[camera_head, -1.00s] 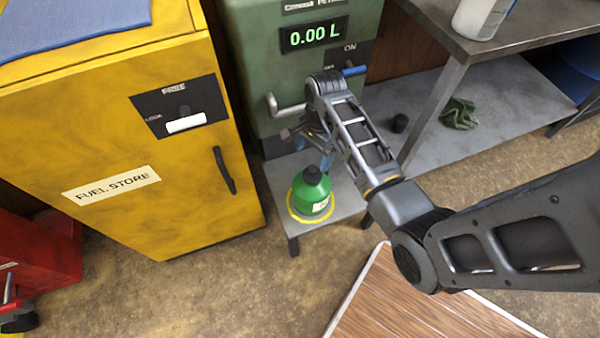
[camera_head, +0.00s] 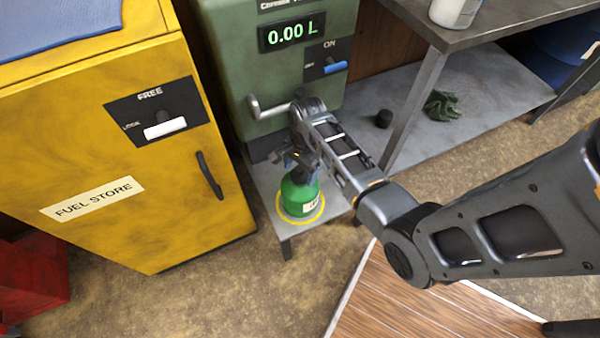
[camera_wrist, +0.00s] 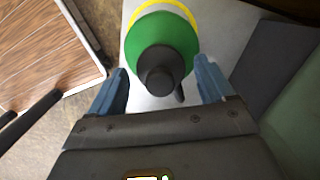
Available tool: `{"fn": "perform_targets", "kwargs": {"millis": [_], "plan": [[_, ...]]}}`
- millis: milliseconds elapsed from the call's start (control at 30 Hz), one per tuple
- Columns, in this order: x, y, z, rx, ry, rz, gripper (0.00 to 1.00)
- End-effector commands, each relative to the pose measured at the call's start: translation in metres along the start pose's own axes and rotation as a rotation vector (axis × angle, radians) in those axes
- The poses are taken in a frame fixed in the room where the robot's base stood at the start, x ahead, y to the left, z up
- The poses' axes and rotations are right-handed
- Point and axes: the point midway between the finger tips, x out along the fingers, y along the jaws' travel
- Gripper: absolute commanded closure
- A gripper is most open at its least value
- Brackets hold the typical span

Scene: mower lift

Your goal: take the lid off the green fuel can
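The green fuel can (camera_head: 299,197) stands upright inside a yellow ring on a small grey stand. It also shows in the wrist view (camera_wrist: 152,30). Its black lid (camera_wrist: 161,70) is on top and lies between the two blue fingers in the wrist view; in the head view the gripper hides most of it. My gripper (camera_head: 295,165) is just above the can. In the wrist view my gripper (camera_wrist: 163,92) is open, with visible gaps between both fingers and the lid.
The green fuel dispenser (camera_head: 230,65) reads 0.00 L, and its nozzle spout (camera_head: 268,108) juts out close behind my gripper. The yellow fuel store (camera_head: 90,160) stands at left.

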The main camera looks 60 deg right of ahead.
Motion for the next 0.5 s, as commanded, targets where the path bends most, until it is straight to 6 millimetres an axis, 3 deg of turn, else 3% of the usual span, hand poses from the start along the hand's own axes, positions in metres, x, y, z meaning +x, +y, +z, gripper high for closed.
{"fn": "perform_targets", "kwargs": {"millis": [67, 500], "plan": [[-0.0001, 0.0, 0.0, 0.0, 0.0, 0.0, 0.26], [-0.0001, 0.0001, -0.0001, 0.0, 0.0, 0.0, 0.68]]}}
